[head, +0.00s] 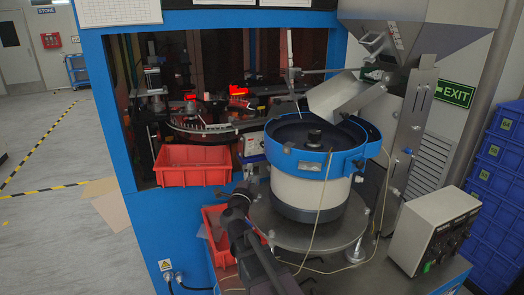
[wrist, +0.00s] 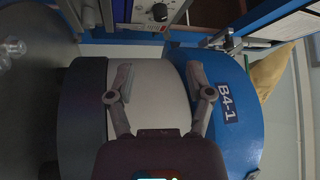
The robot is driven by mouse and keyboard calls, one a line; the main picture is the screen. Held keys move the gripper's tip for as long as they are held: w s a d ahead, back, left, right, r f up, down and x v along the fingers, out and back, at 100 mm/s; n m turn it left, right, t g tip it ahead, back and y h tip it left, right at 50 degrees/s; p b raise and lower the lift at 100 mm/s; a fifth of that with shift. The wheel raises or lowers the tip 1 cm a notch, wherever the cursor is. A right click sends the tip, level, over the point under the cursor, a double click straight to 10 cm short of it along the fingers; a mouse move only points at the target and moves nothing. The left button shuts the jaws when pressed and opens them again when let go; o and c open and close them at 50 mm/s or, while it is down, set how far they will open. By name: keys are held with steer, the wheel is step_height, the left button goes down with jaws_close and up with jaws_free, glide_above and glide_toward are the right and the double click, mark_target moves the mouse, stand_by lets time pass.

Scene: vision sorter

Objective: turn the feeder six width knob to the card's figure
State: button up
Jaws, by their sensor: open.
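A blue and white bowl feeder (head: 312,185) stands on a round metal plate in the head view. A small pale panel with a dark knob (wrist: 159,13) shows at the wrist view's top edge, beyond the fingertips. A small white box (head: 253,146) sits left of the bowl in the head view. I cannot tell which knob is feeder six's width knob, and I read no figure on a card.
Red bins (head: 193,165) hang at the blue machine's front. A metal hopper (head: 408,40) and chute (head: 345,95) rise behind the bowl. A control box (head: 432,230) stands at right, with thin cables looping near the bowl. Open floor (head: 45,150) lies left.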

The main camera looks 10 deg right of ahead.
mark_target(263, 147)
steer(key=shift+w, duration=0.1)
steer(key=p+x, duration=0.3)
steer(key=x, duration=1)
steer(key=shift+w+d+r, duration=0.1)
steer(key=shift+w+d, duration=0.1)
steer(key=shift+w, duration=0.1)
jaws_close()
